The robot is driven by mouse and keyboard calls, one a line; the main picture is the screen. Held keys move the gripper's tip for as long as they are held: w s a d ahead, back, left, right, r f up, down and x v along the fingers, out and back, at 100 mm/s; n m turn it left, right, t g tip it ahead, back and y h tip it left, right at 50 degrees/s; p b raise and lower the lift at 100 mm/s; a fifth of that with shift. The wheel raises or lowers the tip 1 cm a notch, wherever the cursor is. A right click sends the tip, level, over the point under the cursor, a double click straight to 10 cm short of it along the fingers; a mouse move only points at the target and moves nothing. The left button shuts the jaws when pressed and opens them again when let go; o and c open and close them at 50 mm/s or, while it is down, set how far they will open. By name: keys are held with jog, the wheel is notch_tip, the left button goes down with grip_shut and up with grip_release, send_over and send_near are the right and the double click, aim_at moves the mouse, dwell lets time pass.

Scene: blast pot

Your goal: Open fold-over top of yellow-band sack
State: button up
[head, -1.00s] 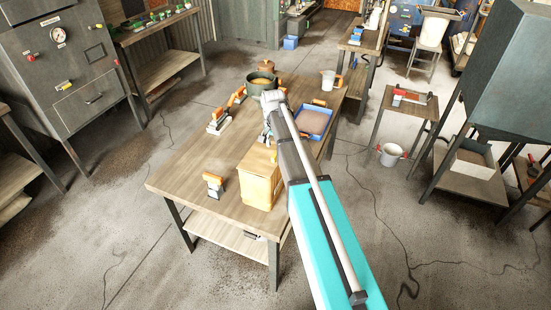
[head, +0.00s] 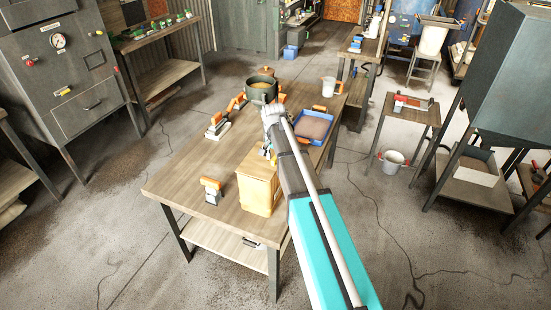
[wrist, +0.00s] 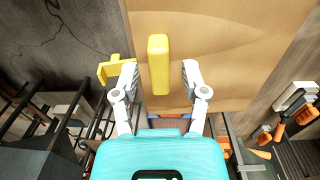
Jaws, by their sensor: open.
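A tan sack (head: 258,185) stands upright on the near part of the wooden table. In the wrist view its broad tan surface (wrist: 225,45) fills the upper middle. An upright yellow bar (wrist: 158,65) shows against that surface. My gripper (wrist: 156,75) is open, with one finger on each side of the bar and gaps between. I cannot tell how far the bar is from the fingers in depth. In the head view my arm hides most of the gripper above the sack. No yellow band on the sack can be made out in the head view.
An orange-topped tool (head: 211,190) stands left of the sack. A dark pot (head: 262,88) and a blue tray (head: 313,125) are farther back. Bare tabletop (head: 175,180) lies to the left. A yellow T-shaped piece (wrist: 118,72) shows beside the left finger in the wrist view.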

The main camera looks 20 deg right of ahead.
jog(key=shift+c, duration=0.3)
grip_shut()
jog(key=shift+r, duration=0.15)
jog(key=r+p, duration=0.2)
jog(key=w+a+r+p, duration=0.1)
jog(key=shift+a+r+p, duration=0.1)
jog(key=shift+r+p, duration=0.1)
jog(key=shift+p, duration=0.15)
jog(key=shift+w+a+r+p, duration=0.3)
jog(key=shift+a+r+p, duration=0.15)
jog(key=shift+r+p, duration=0.15)
jog(key=shift+w+a+r+p, duration=0.3)
jog(key=shift+a+r+p, duration=0.15)
jog(key=shift+r+p, duration=0.1)
